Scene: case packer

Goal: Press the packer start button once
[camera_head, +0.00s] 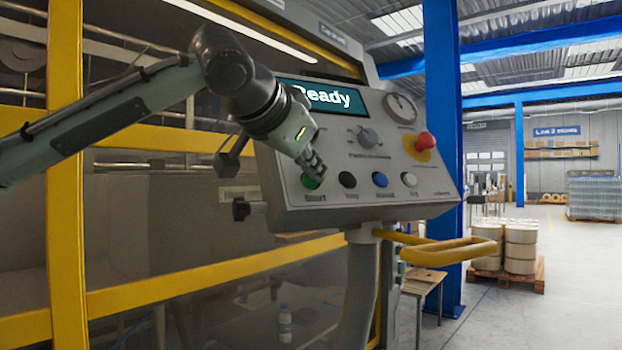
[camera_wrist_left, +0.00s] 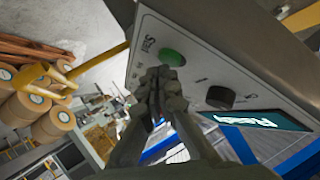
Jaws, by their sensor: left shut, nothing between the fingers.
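The control panel (camera_head: 415,193) is a grey sloped box with a screen (camera_head: 335,96) reading "Ready". The green start button (camera_head: 310,182) sits at the left end of the panel's lower button row, above a label that looks like "Start". My left gripper (camera_head: 317,170) is shut and empty, its fingertips right at the green button and partly covering it. In the left wrist view the green button (camera_wrist_left: 172,57) shows just beyond the shut fingertips (camera_wrist_left: 160,82). I cannot tell whether they touch it. My right gripper is not in view.
Black (camera_head: 347,180), blue (camera_head: 380,179) and white (camera_head: 409,179) buttons continue the row. A selector knob (camera_head: 367,138), a red emergency stop (camera_head: 426,140) and a gauge (camera_head: 401,108) sit above. A yellow handle (camera_head: 450,252) juts out below. Open floor lies at right.

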